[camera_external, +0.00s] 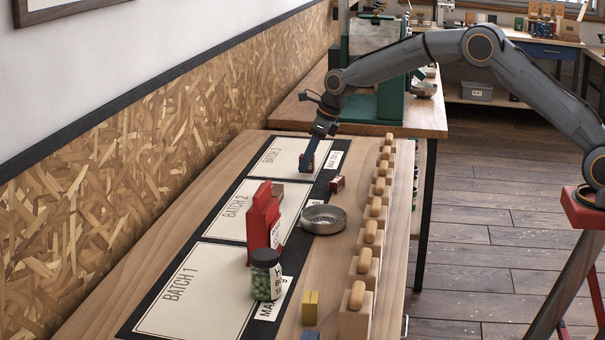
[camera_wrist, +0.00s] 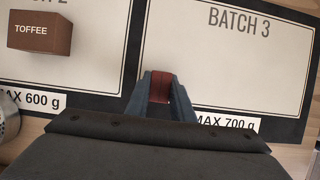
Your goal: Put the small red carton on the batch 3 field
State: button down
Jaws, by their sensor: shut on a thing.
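My gripper (camera_external: 307,160) is shut on a small red carton, which shows between the fingers in the wrist view (camera_wrist: 160,87). In the external view the carton is mostly hidden by the fingers. The batch 3 field (camera_external: 278,157) is a cream panel at the far end of the dark mat. It fills the upper right of the wrist view (camera_wrist: 225,60). The held carton appears over the field's near part, close to its batch 2 side. I cannot tell whether it touches the surface.
Another small dark red box (camera_external: 337,184) lies near the mat edge. A metal bowl (camera_external: 323,219), a jar (camera_external: 265,276) and a row of wooden blocks (camera_external: 358,310) stand nearer.

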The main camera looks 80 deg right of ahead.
jog(key=shift+f, duration=0.4)
jog(key=shift+f, duration=0.15)
jog(key=c, duration=1.5)
grip_release()
jog(key=shift+c, duration=0.2)
jog(key=b+v, duration=0.2)
jog(key=v, duration=1)
